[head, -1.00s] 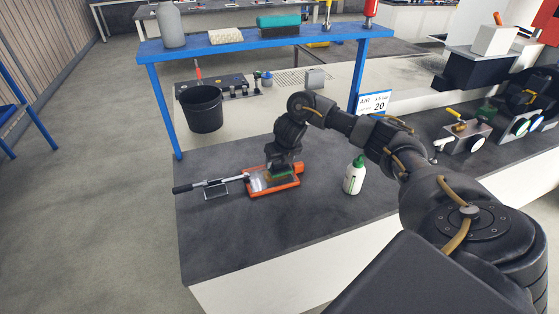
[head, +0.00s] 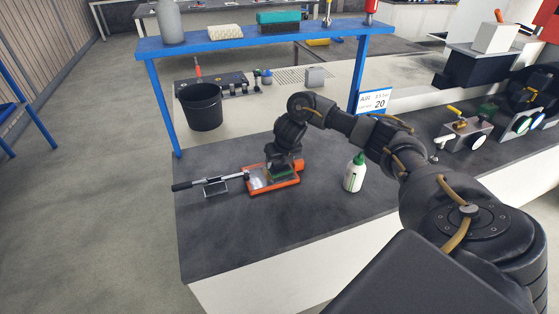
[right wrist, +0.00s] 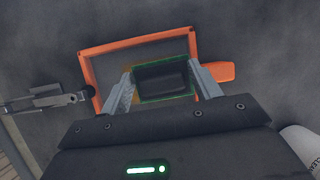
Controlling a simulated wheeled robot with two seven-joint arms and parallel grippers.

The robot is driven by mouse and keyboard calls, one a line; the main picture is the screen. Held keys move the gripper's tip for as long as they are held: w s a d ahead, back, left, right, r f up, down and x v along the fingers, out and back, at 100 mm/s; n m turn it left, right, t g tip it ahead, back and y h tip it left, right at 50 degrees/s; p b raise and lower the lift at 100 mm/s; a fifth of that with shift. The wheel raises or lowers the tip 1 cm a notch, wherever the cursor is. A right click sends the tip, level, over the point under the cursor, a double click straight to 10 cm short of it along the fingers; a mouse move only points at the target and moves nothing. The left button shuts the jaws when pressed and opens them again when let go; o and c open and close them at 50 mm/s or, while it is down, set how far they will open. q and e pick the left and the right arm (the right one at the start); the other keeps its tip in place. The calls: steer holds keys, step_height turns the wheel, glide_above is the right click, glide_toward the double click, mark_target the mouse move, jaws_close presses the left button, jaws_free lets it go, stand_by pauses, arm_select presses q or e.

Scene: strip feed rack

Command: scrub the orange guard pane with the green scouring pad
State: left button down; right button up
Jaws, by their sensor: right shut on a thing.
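The orange guard pane (head: 258,191) lies flat on the dark bench top, its orange frame around a clear, partly whitish middle. It also shows in the right wrist view (right wrist: 88,62). The green scouring pad (head: 284,173) is at the right part of the pane, within its frame. In the right wrist view the pad (right wrist: 164,99) shows as a green edge around a dark block. My right gripper (right wrist: 165,84) is shut on the pad from above, with one finger on each side. Whether the pad touches the pane is hard to tell. My left gripper is out of view.
A black-handled tool on a small stand (head: 215,186) is just left of the pane. A white spray bottle with a green top (head: 354,174) stands to the right. A black bucket (head: 201,107) and a blue shelf (head: 240,41) are behind. The front bench is clear.

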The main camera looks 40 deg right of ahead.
steer(key=o, duration=0.7)
steer(key=shift+o, duration=0.2)
steer(key=shift+r+p, duration=0.4)
steer(key=c, duration=0.9)
steer(key=shift+c, duration=0.2)
